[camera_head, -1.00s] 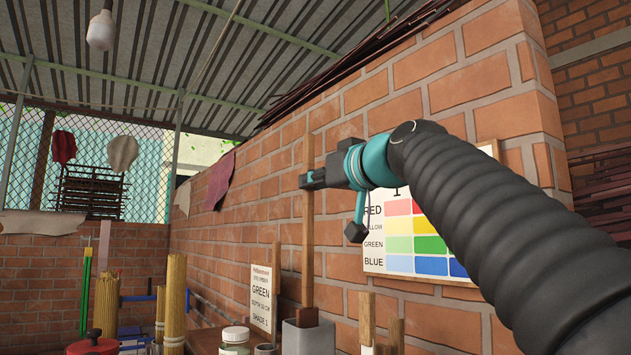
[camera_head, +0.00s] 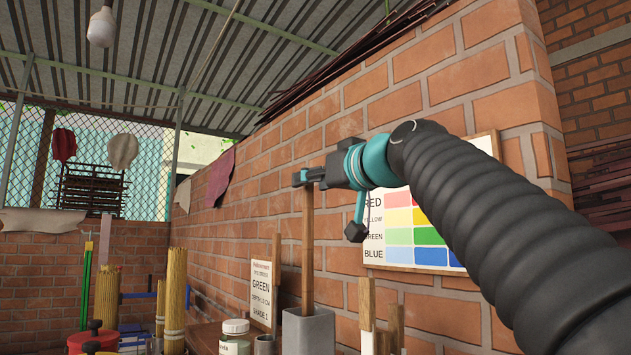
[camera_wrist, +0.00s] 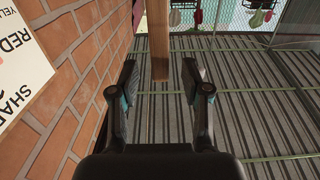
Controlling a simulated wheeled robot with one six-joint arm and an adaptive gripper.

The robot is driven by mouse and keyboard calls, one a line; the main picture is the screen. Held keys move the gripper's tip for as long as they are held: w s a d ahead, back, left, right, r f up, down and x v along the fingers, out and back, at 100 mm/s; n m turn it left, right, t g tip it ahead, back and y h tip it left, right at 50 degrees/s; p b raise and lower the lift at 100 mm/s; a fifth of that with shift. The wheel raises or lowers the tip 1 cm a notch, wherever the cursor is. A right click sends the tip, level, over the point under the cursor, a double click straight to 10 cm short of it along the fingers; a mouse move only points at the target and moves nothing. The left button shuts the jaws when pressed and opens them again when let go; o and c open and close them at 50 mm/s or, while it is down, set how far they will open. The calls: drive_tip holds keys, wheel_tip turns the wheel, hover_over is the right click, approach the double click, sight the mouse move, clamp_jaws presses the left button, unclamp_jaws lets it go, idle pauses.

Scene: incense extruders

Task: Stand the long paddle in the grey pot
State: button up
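The long wooden paddle (camera_head: 307,250) stands upright, its lower end hidden behind the front rim of the grey pot (camera_head: 308,333), so it appears to be inside. My gripper (camera_head: 304,178) is level with the paddle's top end. In the wrist view my gripper (camera_wrist: 159,72) is open, with a gap between each finger and the paddle (camera_wrist: 159,45). The paddle's top end lies between the fingertips. The pot's inside and the paddle's foot are out of sight.
A brick wall (camera_head: 420,90) runs close behind the pot, with a colour chart (camera_head: 425,225) on it.

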drive_tip(key=v, duration=1.2)
idle(0.9)
